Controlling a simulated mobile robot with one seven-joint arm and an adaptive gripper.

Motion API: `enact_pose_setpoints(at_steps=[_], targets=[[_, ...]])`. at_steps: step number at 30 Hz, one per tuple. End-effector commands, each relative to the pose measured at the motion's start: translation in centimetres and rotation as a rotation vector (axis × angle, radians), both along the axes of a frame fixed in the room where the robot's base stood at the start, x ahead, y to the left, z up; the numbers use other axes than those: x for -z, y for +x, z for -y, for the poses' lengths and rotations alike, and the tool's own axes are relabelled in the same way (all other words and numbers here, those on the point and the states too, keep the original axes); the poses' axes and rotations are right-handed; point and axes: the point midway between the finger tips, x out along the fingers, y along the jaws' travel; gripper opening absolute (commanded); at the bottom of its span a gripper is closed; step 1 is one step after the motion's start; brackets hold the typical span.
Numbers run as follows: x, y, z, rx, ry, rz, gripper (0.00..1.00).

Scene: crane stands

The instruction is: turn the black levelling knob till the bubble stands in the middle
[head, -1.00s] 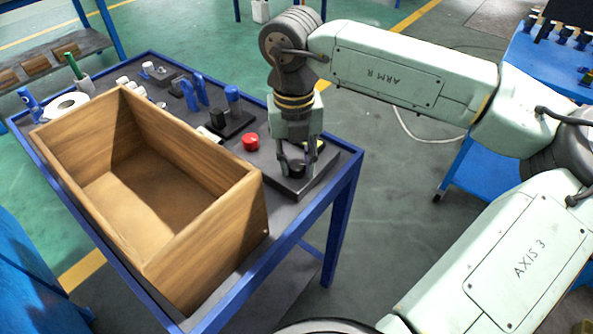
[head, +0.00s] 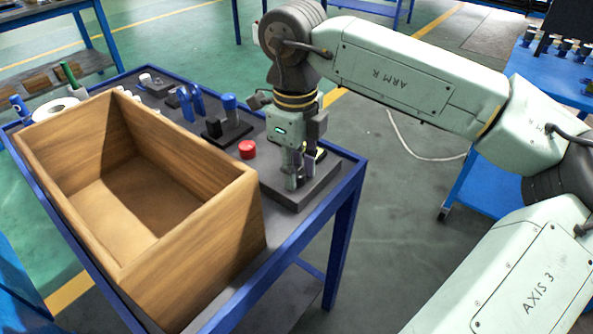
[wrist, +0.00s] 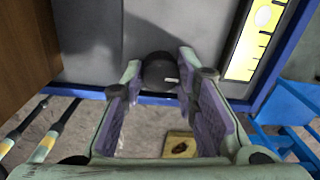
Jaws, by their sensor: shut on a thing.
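The black levelling knob (wrist: 160,72) is a short round cylinder with a white mark, set on a grey plate (wrist: 205,25). My gripper (head: 299,180) points down over this plate and is shut on the knob, with one fingertip on each side of it in the wrist view. In the head view the fingers mostly hide the knob. The yellow level vial (wrist: 241,68) lies to the right of the knob in the wrist view, with black tick marks. Its pale oval bubble (wrist: 263,16) shows near the top edge of the picture; the vial's far end is cut off.
A large open wooden box (head: 205,230) stands left of the plate on the blue-framed table (head: 345,190). A red button (head: 247,149) is close to my gripper. Blue-handled items and a white roll (head: 55,108) stand behind the box.

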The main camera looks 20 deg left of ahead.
Motion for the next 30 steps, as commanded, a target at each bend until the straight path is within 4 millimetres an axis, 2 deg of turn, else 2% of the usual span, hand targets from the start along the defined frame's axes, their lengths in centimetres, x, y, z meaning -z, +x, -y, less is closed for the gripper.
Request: enact_pose_setpoints(at_steps=[12, 28, 29, 30], targets=[[-0.04, 0.06, -0.02, -0.178, 0.001, 0.002, 0.00], [-0.08, 0.07, -0.01, -0.200, 0.002, 0.002, 0.00], [-0.08, 0.08, -0.02, -0.200, 0.002, 0.002, 0.29], [-0.07, 0.07, -0.01, -0.200, 0.002, 0.002, 0.31]])
